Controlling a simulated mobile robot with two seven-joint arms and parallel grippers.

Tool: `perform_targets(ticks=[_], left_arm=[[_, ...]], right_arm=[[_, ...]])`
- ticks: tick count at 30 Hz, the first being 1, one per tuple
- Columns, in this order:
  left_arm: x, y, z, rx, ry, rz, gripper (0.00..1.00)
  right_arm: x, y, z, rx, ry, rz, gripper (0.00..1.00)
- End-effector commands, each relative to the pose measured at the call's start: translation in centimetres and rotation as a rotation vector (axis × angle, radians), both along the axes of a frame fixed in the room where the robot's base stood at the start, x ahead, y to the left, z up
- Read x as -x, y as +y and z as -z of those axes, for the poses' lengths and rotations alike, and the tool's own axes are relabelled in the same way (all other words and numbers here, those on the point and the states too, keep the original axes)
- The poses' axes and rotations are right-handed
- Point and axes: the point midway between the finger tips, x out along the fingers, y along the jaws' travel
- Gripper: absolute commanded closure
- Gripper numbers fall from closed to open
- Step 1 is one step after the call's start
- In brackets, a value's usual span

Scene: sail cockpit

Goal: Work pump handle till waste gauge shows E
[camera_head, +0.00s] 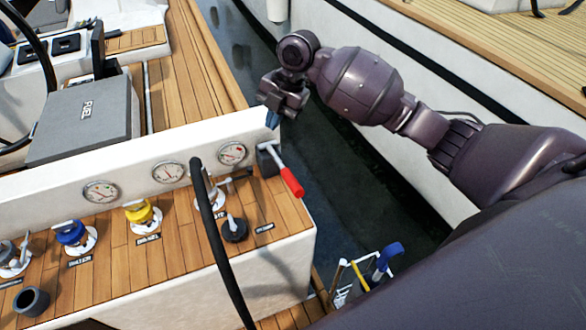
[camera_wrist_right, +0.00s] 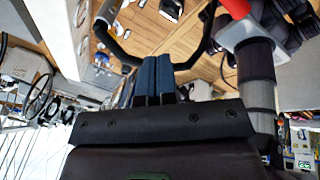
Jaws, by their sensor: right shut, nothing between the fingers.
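The pump handle (camera_head: 290,181) has a red grip on a pale lever and slants down to the right from a dark block at the console's right end. A red part, probably the same grip, shows at the top of the right wrist view (camera_wrist_right: 236,8). My right gripper (camera_head: 272,119) is above and behind the handle, apart from it. Its blue fingers (camera_wrist_right: 153,80) are shut with nothing between them. Three round gauges (camera_head: 232,153) line the white console; their letters are too small to read, and I cannot tell which is waste. My left gripper is out of view.
A black curved wheel rim (camera_head: 210,220) crosses in front of the console. A yellow valve (camera_head: 142,212) and a blue valve (camera_head: 70,233) stand on the wooden deck. A grey box (camera_head: 82,120) lies at left. Dark water (camera_head: 345,170) lies right of the console.

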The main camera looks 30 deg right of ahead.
Motion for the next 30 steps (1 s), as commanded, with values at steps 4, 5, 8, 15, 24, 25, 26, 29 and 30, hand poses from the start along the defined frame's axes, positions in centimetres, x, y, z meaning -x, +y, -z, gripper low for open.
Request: perform_targets(ticks=[4,5,8,15,24,25,26,29,30], left_arm=[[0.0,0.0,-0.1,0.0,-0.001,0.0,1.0],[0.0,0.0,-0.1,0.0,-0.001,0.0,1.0],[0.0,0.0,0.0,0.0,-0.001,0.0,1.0],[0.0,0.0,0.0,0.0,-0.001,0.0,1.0],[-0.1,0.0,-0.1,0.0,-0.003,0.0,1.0],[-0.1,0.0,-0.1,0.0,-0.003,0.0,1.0],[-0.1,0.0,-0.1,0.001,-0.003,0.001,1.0],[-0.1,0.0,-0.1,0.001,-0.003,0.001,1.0],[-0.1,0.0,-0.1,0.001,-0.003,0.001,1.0]], right_arm=[[0.1,-1.7,-0.3,0.012,0.178,0.23,1.0],[0.2,-2.1,-0.3,0.022,0.211,0.274,1.0],[0.7,-3.6,-0.3,0.066,0.314,0.412,1.0],[2.1,-5.0,-0.1,0.169,0.457,0.62,1.0],[2.3,-5.1,-0.1,0.184,0.481,0.688,1.0],[2.3,-5.1,-0.1,0.184,0.481,0.688,1.0],[2.3,-5.1,-0.1,0.184,0.48,0.687,1.0],[2.3,-5.1,-0.1,0.183,0.479,0.686,1.0],[2.3,-5.1,-0.1,0.183,0.479,0.686,1.0]])
